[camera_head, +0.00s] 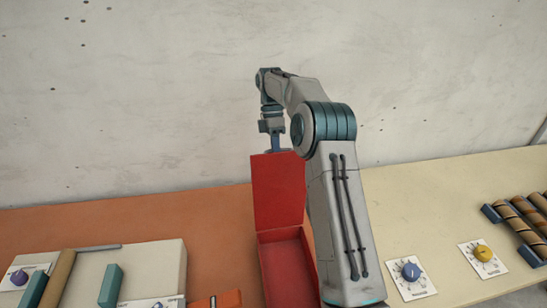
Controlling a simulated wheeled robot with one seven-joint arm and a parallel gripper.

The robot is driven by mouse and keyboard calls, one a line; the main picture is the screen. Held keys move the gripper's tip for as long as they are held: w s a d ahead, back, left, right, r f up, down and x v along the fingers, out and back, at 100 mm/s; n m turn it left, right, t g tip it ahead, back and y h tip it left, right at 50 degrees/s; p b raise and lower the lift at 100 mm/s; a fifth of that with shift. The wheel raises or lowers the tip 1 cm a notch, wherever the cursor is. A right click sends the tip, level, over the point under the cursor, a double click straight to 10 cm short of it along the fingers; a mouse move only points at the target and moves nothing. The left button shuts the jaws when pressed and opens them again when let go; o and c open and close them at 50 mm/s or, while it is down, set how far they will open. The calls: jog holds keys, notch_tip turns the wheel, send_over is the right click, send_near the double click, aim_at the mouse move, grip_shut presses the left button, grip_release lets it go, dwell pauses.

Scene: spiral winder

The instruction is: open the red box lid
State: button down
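The red box (288,268) stands on the orange part of the table, in the middle of the head view. Its red lid (278,190) is raised and stands about upright at the back, so the box's inside shows and looks empty where visible. My gripper (276,146) points down at the lid's top edge, at or just behind it. Its fingertips are small and partly hidden by the lid, so I cannot tell whether they are apart or touch the lid. My arm covers the right side of the box.
A pale device with a purple knob (20,277) and teal blocks (110,286) stands at the left. At the right are a blue knob (410,271), a yellow knob (483,252) and wrapped rollers (520,220). A concrete wall (150,100) rises behind the table.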

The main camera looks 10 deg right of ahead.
jog(key=shift+w+d+f, duration=0.1)
jog(key=shift+w+f, duration=0.2)
jog(key=shift+w, duration=0.45)
jog(key=shift+w+d+f, duration=0.15)
jog(key=shift+w+f, duration=0.1)
jog(key=shift+w, duration=0.5)
jog(key=shift+w+d+f, duration=0.1)
jog(key=shift+w+f, duration=0.2)
jog(key=shift+w, duration=0.45)
jog(key=c, duration=1.5)
grip_release()
jog(key=shift+d, duration=0.2)
jog(key=shift+o, duration=0.2)
jog(key=shift+w+a+r, duration=0.1)
jog(key=shift+a, duration=0.25)
